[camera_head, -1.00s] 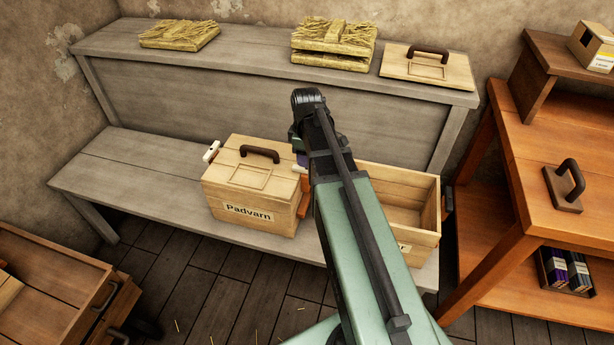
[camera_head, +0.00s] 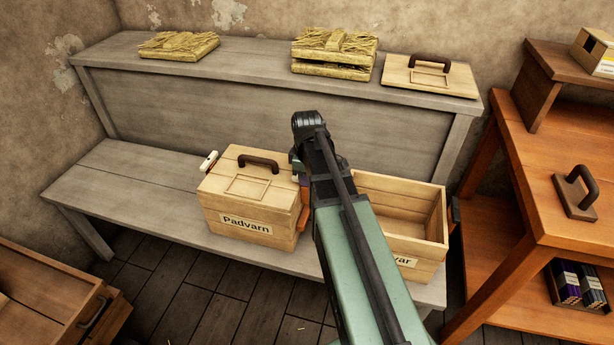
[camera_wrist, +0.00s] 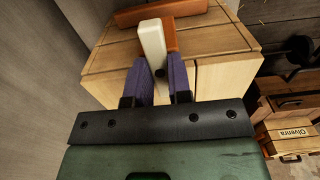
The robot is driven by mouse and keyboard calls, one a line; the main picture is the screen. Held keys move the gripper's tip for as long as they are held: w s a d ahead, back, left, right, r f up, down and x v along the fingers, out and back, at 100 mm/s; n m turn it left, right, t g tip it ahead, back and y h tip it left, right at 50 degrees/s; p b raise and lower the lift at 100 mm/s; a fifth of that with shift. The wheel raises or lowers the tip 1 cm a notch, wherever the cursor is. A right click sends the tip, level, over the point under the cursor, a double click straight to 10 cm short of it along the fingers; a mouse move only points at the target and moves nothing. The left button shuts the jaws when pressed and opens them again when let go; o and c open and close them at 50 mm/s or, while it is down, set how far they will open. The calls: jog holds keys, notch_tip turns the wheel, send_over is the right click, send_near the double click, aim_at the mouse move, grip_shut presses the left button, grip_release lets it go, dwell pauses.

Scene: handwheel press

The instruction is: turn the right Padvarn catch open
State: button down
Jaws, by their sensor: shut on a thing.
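The Padvarn box (camera_head: 250,195) is pale wood, lidded, with a dark handle, and stands on the grey bench. A white catch (camera_head: 209,160) with an orange base shows at its left side. The right catch is mostly hidden by my arm in the head view. In the wrist view the right catch's white lever (camera_wrist: 152,45) stands in front of an orange block on the box. My gripper (camera_wrist: 161,72) is shut on this lever, one purple finger pad at each side. Whether the catch is turned open cannot be told.
An open wooden box (camera_head: 405,210) stands close to the right of the Padvarn box. A loose lid (camera_head: 430,76) and straw bundles (camera_head: 334,48) lie on the upper shelf. An orange table (camera_head: 550,180) stands at the right, a wooden cart (camera_head: 50,295) at lower left.

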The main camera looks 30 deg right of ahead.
jog(key=m, duration=0.4)
jog(key=shift+m, duration=0.3)
jog(key=m, duration=0.9)
jog(key=shift+m, duration=2.1)
jog(key=c, duration=1)
grip_release()
jog(key=shift+c, duration=0.2)
